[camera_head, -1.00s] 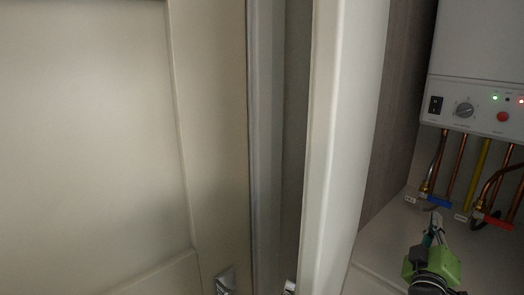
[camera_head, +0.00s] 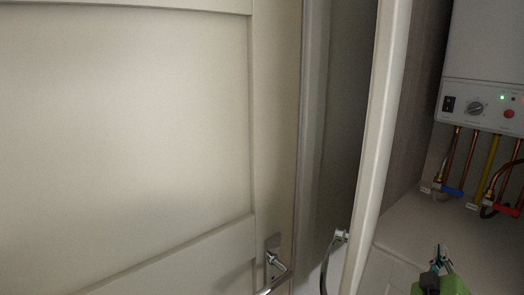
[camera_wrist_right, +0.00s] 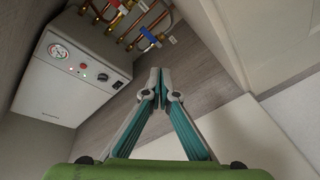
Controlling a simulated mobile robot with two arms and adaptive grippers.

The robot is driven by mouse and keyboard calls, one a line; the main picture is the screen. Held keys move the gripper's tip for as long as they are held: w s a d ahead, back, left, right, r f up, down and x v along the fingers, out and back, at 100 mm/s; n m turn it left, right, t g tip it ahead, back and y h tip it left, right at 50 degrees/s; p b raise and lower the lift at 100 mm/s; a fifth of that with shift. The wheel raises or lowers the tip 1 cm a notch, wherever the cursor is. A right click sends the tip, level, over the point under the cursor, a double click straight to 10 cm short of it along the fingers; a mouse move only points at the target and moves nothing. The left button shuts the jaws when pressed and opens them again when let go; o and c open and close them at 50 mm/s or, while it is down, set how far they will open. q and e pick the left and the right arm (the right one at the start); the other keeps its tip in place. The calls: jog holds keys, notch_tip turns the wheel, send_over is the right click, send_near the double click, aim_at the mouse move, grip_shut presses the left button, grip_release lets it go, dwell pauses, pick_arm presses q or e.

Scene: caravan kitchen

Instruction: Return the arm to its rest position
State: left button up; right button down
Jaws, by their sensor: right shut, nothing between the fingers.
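My right gripper (camera_head: 440,252) shows at the lower right of the head view, with its green body cut off by the bottom edge. In the right wrist view its two teal fingers meet at the tips (camera_wrist_right: 160,84). It is shut and empty, and nothing touches the fingertips. It is in front of the boiler cupboard, below the pipes. My left gripper does not show in the head view.
A white boiler (camera_head: 482,80) with a knob and lights hangs at the right. Copper pipes with blue and red valves (camera_head: 453,192) run below it. A cream door (camera_head: 120,140) with a metal handle (camera_head: 275,266) fills the left. A pale upright edge (camera_head: 380,150) stands between.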

jog(key=s+a+f+g+y, duration=0.3)
jog(key=s+a+f, duration=0.3)
jog(key=f, duration=0.3)
jog(key=s+a+f+g+y, duration=0.3)
jog(key=s+a+f, duration=0.25)
jog(key=f, duration=0.35)
jog(key=s+a+f+g+y, duration=0.2)
jog(key=s+a+f+g, duration=0.15)
jog(key=s+a, duration=0.45)
jog(key=s+a+f+g+y, duration=0.25)
jog(key=s+f, duration=0.25)
jog(key=s, duration=0.7)
notch_tip(320, 180, down, 25)
jog(key=s+g, duration=0.1)
jog(key=s, duration=0.1)
jog(key=s+d+f+g, duration=0.1)
jog(key=s+d+f, duration=0.1)
jog(key=s+f, duration=1.4)
jog(key=shift+s+d+f, duration=0.2)
jog(key=shift+s+f, duration=0.1)
jog(key=shift+s, duration=0.2)
